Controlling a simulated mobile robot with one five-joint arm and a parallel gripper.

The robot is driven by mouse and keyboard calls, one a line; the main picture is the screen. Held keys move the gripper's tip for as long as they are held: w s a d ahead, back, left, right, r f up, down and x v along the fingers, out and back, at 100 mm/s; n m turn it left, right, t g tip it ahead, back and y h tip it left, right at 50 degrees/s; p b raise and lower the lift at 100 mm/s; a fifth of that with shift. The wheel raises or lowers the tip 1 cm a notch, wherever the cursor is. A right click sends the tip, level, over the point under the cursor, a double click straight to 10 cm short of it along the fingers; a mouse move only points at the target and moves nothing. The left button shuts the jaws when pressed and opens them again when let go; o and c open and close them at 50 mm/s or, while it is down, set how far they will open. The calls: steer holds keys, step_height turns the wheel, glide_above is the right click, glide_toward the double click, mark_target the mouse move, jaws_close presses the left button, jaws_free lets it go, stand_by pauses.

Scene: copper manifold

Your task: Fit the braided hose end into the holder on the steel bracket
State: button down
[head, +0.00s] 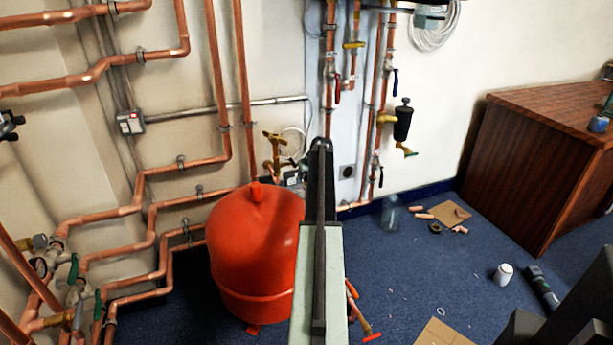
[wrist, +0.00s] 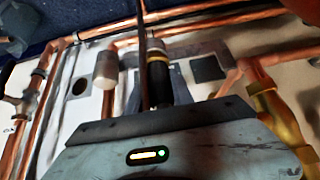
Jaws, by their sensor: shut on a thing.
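In the wrist view a dark cylinder with a brass-coloured band and a pale metal collar (wrist: 157,72), which looks like the braided hose end, stands just beyond the dark front edge of my gripper housing. My gripper (wrist: 158,92) is shut on it; the fingers are hard to make out. In the head view my arm hides the gripper and hose end.
Copper pipes (head: 150,190) run along the wall, close around the gripper in the wrist view. A brass fitting (wrist: 265,105) is at right there. A red tank (head: 252,245) stands left of my arm. A wooden cabinet (head: 530,165) is at right; blue floor between is partly clear.

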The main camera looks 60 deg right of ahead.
steer(key=shift+f+b, duration=0.4)
steer(key=c, duration=1)
jaws_free()
steer(key=shift+w, duration=0.1)
steer(key=p+v, duration=0.6)
steer(key=v, duration=0.2)
